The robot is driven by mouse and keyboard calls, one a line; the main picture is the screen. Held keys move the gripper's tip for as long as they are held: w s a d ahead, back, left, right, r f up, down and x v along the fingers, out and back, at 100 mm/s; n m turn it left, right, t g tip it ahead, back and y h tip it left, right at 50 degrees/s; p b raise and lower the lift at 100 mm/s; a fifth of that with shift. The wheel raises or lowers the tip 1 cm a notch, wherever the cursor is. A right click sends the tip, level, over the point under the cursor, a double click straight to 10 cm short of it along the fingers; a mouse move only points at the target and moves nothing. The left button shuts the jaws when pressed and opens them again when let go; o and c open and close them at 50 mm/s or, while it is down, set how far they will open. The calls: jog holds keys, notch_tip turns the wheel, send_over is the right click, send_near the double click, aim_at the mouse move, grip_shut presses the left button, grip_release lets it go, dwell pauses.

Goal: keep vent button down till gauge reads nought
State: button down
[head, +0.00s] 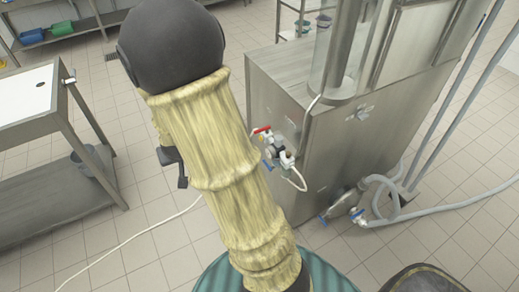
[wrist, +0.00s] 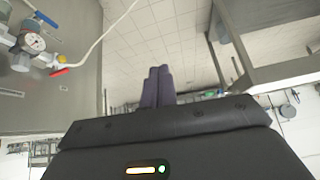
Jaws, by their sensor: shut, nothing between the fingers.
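A round white gauge (wrist: 34,43) shows in the wrist view at the upper left, on a valve cluster at the machine's side. Its needle is too small to read. A red lever (wrist: 60,72) and a blue lever (wrist: 46,19) are beside it. A small yellow part (wrist: 63,87) is close by; I cannot tell whether it is the vent button. The valve cluster (head: 287,158) also shows in the head view, right of my sleeved arm. My gripper (wrist: 157,72) is shut and empty, pointing away from the gauge, with a clear gap between them.
The steel machine (head: 330,165) stands right of my arm, with a grey hose (head: 440,208) at its lower side. A steel table (head: 35,105) is at the left, with a bucket (head: 87,158) beneath. A white tube (head: 130,240) crosses the tiled floor.

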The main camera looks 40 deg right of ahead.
aim_at(261, 139)
jog(key=w+d+f+m+t+h+b, duration=0.1)
jog(key=w+d+f+t+h+b, duration=0.1)
jog(key=d+f+h+b, duration=0.6)
jog(key=w+d+f+m+t+h+b, duration=0.2)
jog(key=w+d+f+h+b, duration=0.2)
jog(key=d+f+h+b, duration=0.4)
jog(key=d+f+b, duration=0.3)
jog(key=d+f, duration=0.2)
jog(key=shift+d+f+h, duration=0.3)
jog(key=shift+d+f, duration=0.05)
jog(key=shift+f, duration=0.05)
jog(key=s+d, duration=0.2)
jog(key=d, duration=0.6)
jog(key=shift+d, duration=0.3)
jog(key=shift+s+d+b, duration=0.1)
jog(key=shift+b, duration=0.2)
dwell(0.4)
jog(key=shift+d, duration=0.3)
jog(key=shift+s+d, duration=0.2)
jog(key=shift+d, duration=0.3)
dwell(2.9)
